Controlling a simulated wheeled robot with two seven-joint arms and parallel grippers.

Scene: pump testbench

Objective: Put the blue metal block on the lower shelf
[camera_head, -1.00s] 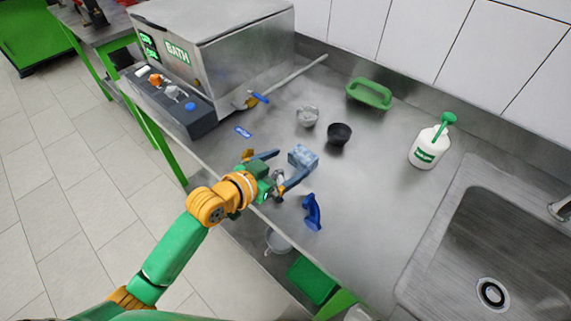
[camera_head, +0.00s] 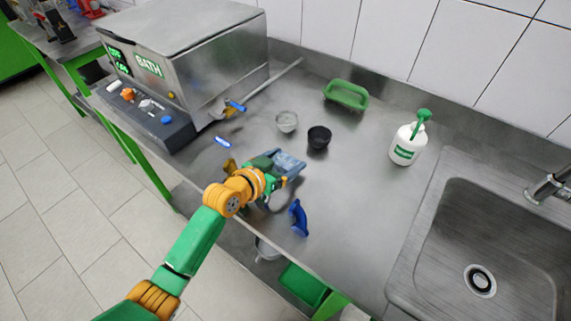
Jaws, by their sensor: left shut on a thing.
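The blue metal block (camera_head: 290,162) is on or just above the steel worktop (camera_head: 350,215), near the middle of the view. My left gripper (camera_head: 281,168) is shut on it, reaching in from the front edge of the worktop. The gripper and wrist hide part of the block, so I cannot tell whether its underside touches the top. The lower shelf (camera_head: 230,236) shows only in part under the worktop's front edge. My right gripper is not in view.
A blue-handled item (camera_head: 298,218) lies close by my gripper. Behind are a black cup (camera_head: 319,137), a clear glass cup (camera_head: 287,121) and a green tray (camera_head: 346,94). A white bottle (camera_head: 406,144) and sink stand right, the bath unit (camera_head: 190,60) left. A green bin (camera_head: 303,285) is below.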

